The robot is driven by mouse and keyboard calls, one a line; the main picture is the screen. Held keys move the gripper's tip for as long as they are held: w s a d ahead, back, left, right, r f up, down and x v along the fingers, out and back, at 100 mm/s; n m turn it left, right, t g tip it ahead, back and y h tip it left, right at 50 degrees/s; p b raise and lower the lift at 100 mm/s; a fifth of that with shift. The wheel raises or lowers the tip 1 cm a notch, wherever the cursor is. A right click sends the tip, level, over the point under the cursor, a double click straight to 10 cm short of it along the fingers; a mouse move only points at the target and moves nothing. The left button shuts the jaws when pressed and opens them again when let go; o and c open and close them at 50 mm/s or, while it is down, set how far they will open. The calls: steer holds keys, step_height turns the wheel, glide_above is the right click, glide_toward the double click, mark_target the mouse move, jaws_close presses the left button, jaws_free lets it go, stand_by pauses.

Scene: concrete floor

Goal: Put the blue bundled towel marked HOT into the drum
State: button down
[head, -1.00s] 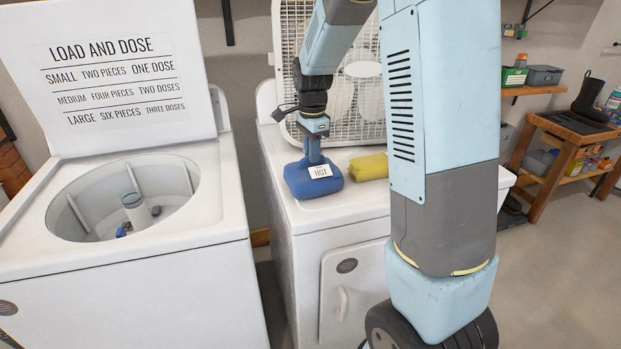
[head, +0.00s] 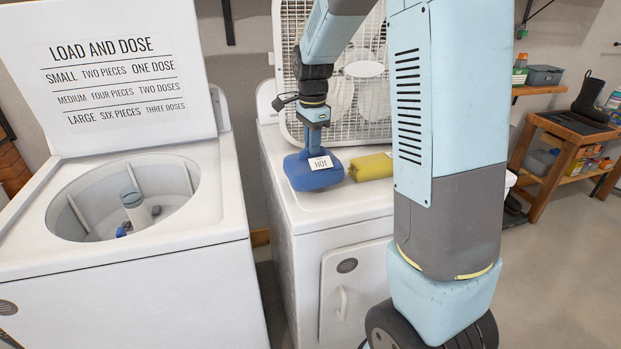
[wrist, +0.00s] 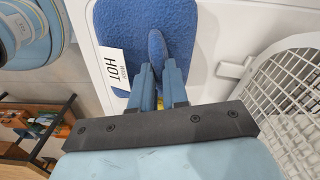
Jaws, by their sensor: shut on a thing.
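The blue bundled towel (head: 310,173) with its white HOT tag (head: 320,163) is at the top of the right-hand white machine (head: 345,205). My gripper (head: 313,148) points down and is shut on the top of the towel. The wrist view shows the blue towel (wrist: 140,22) between and beyond the fingers (wrist: 160,75), with the HOT tag (wrist: 112,70) at the left. I cannot tell whether the towel's underside touches the machine top. The open drum (head: 90,215) of the left washer has a central agitator (head: 135,205) and a small blue item (head: 122,231) at its base.
A yellow bundle (head: 371,166) lies right of the blue towel. A white box fan (head: 350,95) stands behind. The washer's raised lid (head: 110,75) carries a load and dose chart. A gap separates the two machines. A wooden shelf (head: 570,140) stands at far right.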

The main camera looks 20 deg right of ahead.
steer(key=shift+r, duration=2.15)
